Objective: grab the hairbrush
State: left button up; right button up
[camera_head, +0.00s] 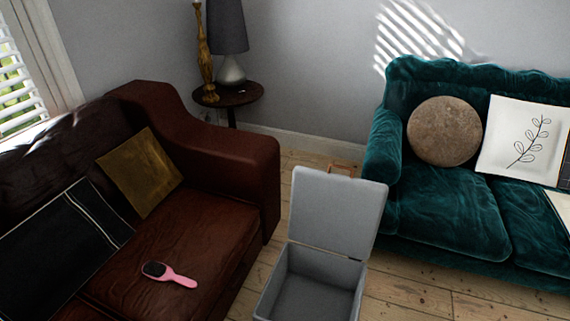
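A pink hairbrush (170,274) with a dark bristle pad lies on the seat of the brown leather sofa (203,240). Its bristle head points left and its handle points right, toward the sofa's front edge. Nothing touches or covers it. Neither of my grippers shows in the head view.
A grey box (338,212) with its lid raised stands on the floorboards right of the sofa. A green velvet sofa (440,215) with cushions is at the right. A small round table (238,97) with a lamp stands behind. Gold (141,172) and black cushions lie on the brown sofa.

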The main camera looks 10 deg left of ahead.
aim_at(158, 270)
jog(key=u, duration=1.6)
